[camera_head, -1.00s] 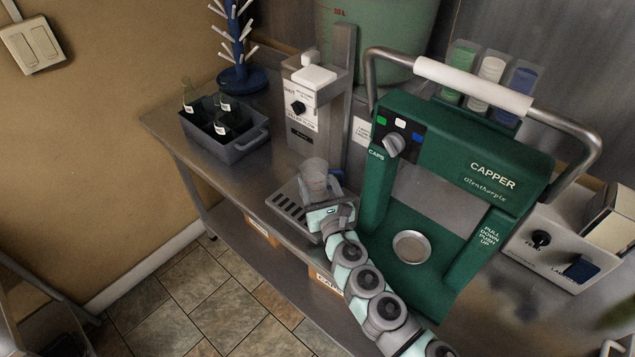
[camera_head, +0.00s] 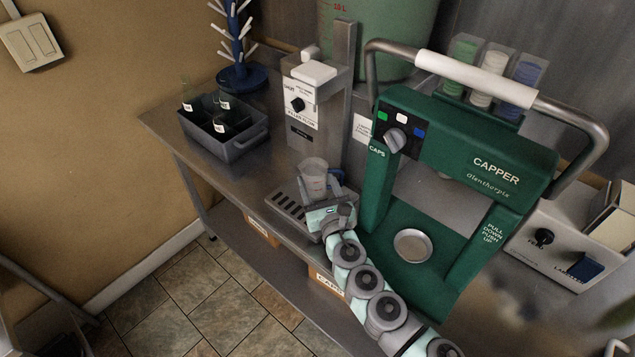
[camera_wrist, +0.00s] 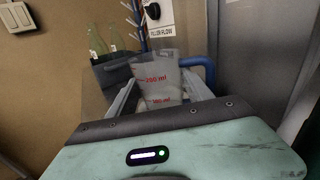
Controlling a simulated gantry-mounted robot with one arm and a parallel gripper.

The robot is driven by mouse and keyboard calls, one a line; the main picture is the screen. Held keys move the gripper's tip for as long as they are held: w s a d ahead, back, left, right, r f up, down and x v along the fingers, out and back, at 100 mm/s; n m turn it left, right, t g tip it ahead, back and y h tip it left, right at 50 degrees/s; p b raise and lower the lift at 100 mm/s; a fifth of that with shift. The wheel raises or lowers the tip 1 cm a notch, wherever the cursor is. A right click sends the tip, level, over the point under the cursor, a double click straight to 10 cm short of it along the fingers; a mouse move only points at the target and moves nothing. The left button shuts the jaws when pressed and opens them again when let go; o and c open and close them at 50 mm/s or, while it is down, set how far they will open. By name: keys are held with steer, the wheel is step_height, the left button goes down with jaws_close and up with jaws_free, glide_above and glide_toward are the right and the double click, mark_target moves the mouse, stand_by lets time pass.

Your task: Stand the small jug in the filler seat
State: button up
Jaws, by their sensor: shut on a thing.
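The small jug (camera_head: 314,180) is a clear, see-through cup with red volume marks, which read in the wrist view (camera_wrist: 160,84). It looks upright. My gripper (camera_head: 324,200) is shut on the jug, with a finger on each side of it in the wrist view. The filler (camera_head: 306,110) is a pale box with a black knob and a flow label. Its slotted drip tray (camera_head: 288,206) lies below, and the jug is over the tray's right part. I cannot tell whether the jug's base touches the tray. The jug and gripper hide the seat itself.
The green capper (camera_head: 467,160) stands close on the right of my arm. A blue curved part (camera_wrist: 203,68) is just right of the jug. Bench space before the crate is clear.

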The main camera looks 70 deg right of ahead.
steer(key=shift+f, duration=0.15)
steer(key=o, duration=1.6)
steer(key=shift+c, duration=0.2)
steer(key=shift+s+a, duration=0.1)
steer(key=v, duration=1)
steer(key=shift+s+a+p, duration=0.25)
steer(key=shift+p, duration=0.05)
steer(key=w+a, duration=0.1)
steer(key=a, duration=0.1)
steer(key=a+p, duration=0.1)
steer(key=a, duration=0.1)
steer(key=w+a+p, duration=0.1)
steer(key=a, duration=0.2)
steer(key=shift+w+r, duration=0.35)
steer(key=shift+r, duration=0.05)
steer(key=shift+w+a+r+p, duration=0.15)
steer(key=shift+w+a, duration=0.15)
steer(key=shift+a, duration=0.6)
steer(key=shift+w+a+f+p, duration=0.1)
steer(key=shift+w+a, duration=0.25)
steer(key=shift+a, duration=0.5)
steer(key=shift+w+a+r+p, duration=0.15)
steer(key=shift+w+a, duration=0.15)
steer(key=shift+a, duration=0.6)
